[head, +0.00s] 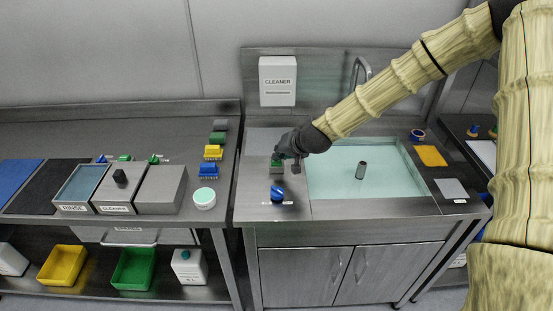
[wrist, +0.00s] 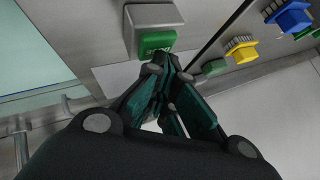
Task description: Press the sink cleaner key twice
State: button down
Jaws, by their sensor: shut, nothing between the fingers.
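The sink cleaner key appears to be a green key (wrist: 157,41) on the face of a small grey box (wrist: 152,14) in the wrist view. In the head view the green key (head: 276,163) shows small on the counter left of the sink, partly covered by my gripper. My gripper (wrist: 171,62) is shut and empty, its dark green fingers meeting in a point close to the key's lower edge. I cannot tell whether the tips touch the key. In the head view my gripper (head: 282,156) is directly over the key.
A blue knob (head: 277,193) sits in front of the key. A white CLEANER box (head: 277,80) hangs on the back wall. Yellow (head: 213,152) and blue (head: 208,170) brushes stand left.

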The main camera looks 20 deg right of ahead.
jog(key=shift+r+p, duration=0.8)
jog(key=shift+r, duration=0.35)
jog(key=shift+r+p, duration=1.8)
jog(key=shift+r, duration=0.75)
